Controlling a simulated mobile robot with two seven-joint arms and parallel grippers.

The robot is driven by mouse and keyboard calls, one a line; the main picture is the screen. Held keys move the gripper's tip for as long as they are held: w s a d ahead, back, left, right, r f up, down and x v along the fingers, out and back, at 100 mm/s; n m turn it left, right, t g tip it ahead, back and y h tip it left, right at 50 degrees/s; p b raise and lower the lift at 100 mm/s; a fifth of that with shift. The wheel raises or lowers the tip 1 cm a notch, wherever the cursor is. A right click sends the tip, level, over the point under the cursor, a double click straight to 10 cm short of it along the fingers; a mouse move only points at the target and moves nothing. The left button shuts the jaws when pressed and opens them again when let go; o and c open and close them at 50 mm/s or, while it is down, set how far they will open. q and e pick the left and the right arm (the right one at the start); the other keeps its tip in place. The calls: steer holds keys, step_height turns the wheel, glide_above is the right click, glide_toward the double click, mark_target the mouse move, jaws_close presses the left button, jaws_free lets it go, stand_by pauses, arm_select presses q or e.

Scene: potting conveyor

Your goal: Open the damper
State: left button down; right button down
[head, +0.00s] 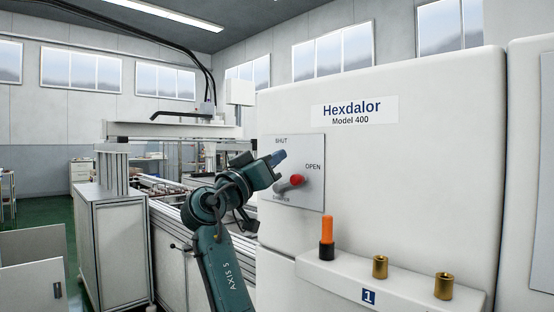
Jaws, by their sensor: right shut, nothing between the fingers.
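The damper panel (313,198) is a grey plate on the white machine front, marked SHUT at the top, OPEN at the right and DAMPER below. Its lever has a red knob (297,180) and a grey arm, and leans to the right, roughly towards the OPEN mark. My right gripper (279,157) is shut and empty, in front of the panel below the SHUT mark. Its tip appears above and left of the knob, with a visible gap. My wrist hides the panel's left part. My left gripper is not in view.
A ledge (415,290) below the panel holds an orange and black peg (327,238) and two brass fittings (380,267). A conveyor (174,211) and a grey cabinet (113,245) stand to the left. Open green floor lies farther left.

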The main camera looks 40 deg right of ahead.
steer(key=v, duration=0.7)
steer(key=shift+f, duration=0.2)
